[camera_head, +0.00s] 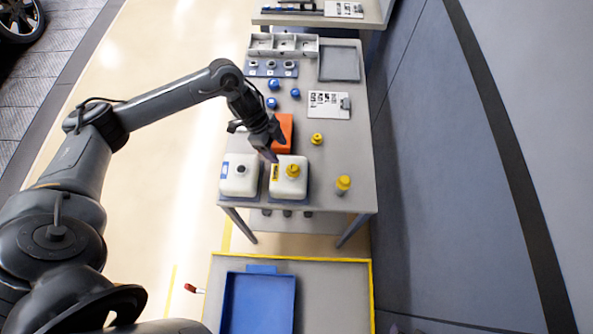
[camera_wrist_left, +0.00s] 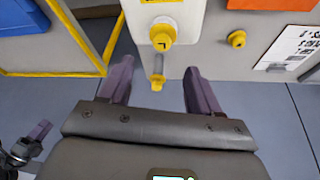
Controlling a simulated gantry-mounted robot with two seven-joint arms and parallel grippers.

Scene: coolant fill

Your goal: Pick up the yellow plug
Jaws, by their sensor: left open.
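A small yellow plug (camera_head: 317,139) stands alone on the table, right of the orange box; it also shows in the left wrist view (camera_wrist_left: 237,39), right of the fingers. Another yellow cap (camera_head: 292,171) sits on the right white jug, and shows in the left wrist view (camera_wrist_left: 162,37). A slim yellow-topped container (camera_head: 343,184) stands near the table's right edge; in the left wrist view it (camera_wrist_left: 157,75) appears between the fingers, farther off. My left gripper (camera_head: 275,149) is open and empty above the jugs. Part of my right gripper (camera_wrist_left: 40,131) shows lower left in the wrist view.
Two white jugs stand side by side, the left one (camera_head: 239,177) with a dark cap. A blue tray (camera_head: 258,305) is in front.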

